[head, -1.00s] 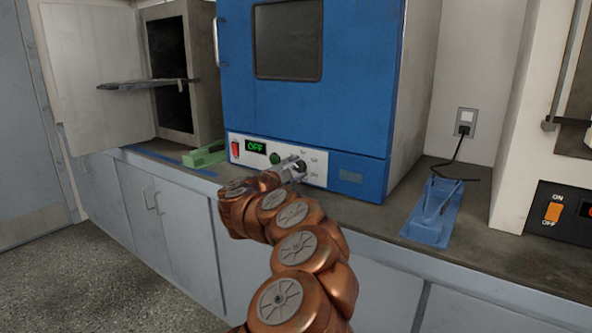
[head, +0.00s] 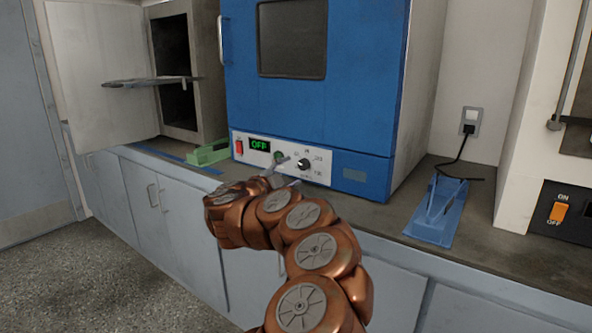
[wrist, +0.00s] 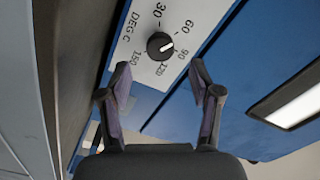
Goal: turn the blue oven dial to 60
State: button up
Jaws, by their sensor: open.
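The blue oven (head: 340,90) stands on the counter with its door closed. Its black dial (head: 303,164) is on the white panel at the lower front. The wrist view shows the dial (wrist: 160,46) with 30, 60, 90, 120 and 150 printed around it under "DEG C". My gripper (head: 287,171) is open and empty, just left of and below the dial in the head view. In the wrist view the fingers (wrist: 160,68) are spread, with the dial beyond their tips and apart from them.
A grey chamber (head: 176,80) stands open at the left.

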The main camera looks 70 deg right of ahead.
jog(key=v, duration=0.6)
jog(key=shift+a, duration=0.25)
dwell(0.3)
